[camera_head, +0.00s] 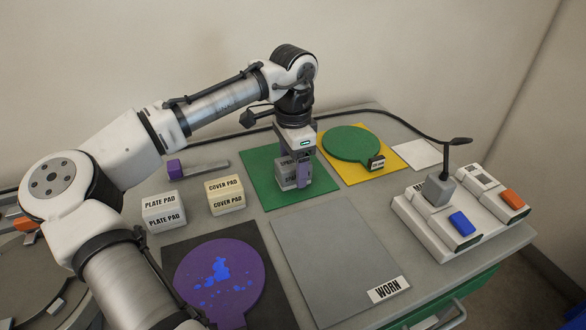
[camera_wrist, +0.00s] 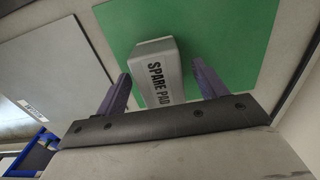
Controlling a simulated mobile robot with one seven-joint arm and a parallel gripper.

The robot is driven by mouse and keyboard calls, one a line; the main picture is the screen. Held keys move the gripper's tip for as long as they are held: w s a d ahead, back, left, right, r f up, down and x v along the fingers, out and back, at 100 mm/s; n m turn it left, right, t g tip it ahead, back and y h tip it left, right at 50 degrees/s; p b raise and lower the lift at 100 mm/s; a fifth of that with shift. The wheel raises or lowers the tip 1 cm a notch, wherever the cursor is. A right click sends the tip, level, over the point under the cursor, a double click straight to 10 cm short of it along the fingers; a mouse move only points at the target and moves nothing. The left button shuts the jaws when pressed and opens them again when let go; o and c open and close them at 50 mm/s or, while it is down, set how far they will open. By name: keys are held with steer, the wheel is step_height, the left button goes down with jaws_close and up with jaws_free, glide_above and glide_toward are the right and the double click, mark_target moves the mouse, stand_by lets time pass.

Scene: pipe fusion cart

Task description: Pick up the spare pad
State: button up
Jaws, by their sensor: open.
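The spare pad (camera_wrist: 158,70) is a small grey-white block with "SPARE PAD" printed on its side. It rests on the green square mat (camera_head: 256,182), and in the head view the spare pad (camera_head: 284,177) is partly hidden by my gripper. My gripper (camera_head: 297,172) points down over it from above. In the wrist view my gripper (camera_wrist: 162,85) is open, with one purple finger on each side of the block. Gaps show between the fingers and the block in that view, so it is not clamped.
The plate pad (camera_head: 164,212) and cover pad (camera_head: 225,196) stand to the left. A purple-handled tool (camera_head: 199,169) lies behind them. A grey sheet (camera_head: 335,255) labelled "WORN" and a purple disc (camera_head: 220,283) lie in front. A green paddle (camera_head: 352,145) and a button box (camera_head: 455,220) are at right.

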steer(key=shift+f, duration=0.95)
steer(key=shift+c, duration=0.3)
steer(key=c, duration=1)
step_height(320, 180, up, 20)
